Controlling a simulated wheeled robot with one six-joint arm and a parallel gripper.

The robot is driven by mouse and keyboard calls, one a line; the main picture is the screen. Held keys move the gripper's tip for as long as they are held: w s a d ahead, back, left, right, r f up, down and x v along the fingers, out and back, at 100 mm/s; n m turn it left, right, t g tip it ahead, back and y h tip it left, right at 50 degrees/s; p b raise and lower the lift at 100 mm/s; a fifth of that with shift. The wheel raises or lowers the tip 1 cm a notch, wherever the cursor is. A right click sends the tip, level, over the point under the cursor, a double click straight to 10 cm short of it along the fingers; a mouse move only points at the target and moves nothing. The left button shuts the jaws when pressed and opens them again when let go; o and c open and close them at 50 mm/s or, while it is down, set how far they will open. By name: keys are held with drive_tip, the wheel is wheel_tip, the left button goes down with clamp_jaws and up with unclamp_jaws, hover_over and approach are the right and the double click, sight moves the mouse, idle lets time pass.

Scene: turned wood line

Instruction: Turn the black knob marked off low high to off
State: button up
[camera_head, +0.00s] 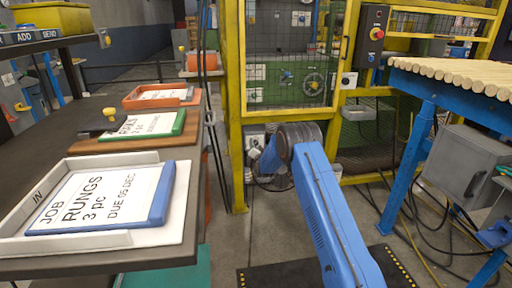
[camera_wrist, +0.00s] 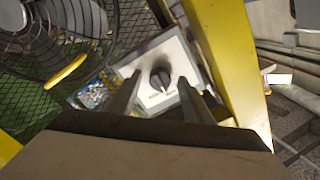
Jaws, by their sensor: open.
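The black knob (camera_wrist: 159,78) sits on a pale square plate (camera_wrist: 177,50) in the wrist view. Its off, low and high marks are too small to read, and I cannot tell its setting. My gripper (camera_wrist: 159,84) is open, with one finger to each side of the knob in the picture. I cannot tell whether the fingers touch the knob. In the head view my blue arm reaches down towards the yellow frame and hides the gripper.
A yellow post (camera_wrist: 232,60) stands close to the right of the plate in the wrist view. A round fan-like wheel (camera_wrist: 75,20) and wire mesh are at the left. In the head view, a table with trays (camera_head: 100,240) stands left and a blue-legged bench (camera_head: 410,150) right.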

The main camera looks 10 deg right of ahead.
drive_tip(key=shift+w, duration=0.2)
drive_tip(key=c, duration=1.1)
drive_tip(key=shift+o, duration=0.2)
drive_tip(key=shift+n, duration=0.4)
drive_tip(key=n, duration=0.3)
drive_tip(key=shift+n, duration=0.3)
drive_tip(key=shift+d+n, duration=0.1)
drive_tip(key=shift+n, duration=2.2)
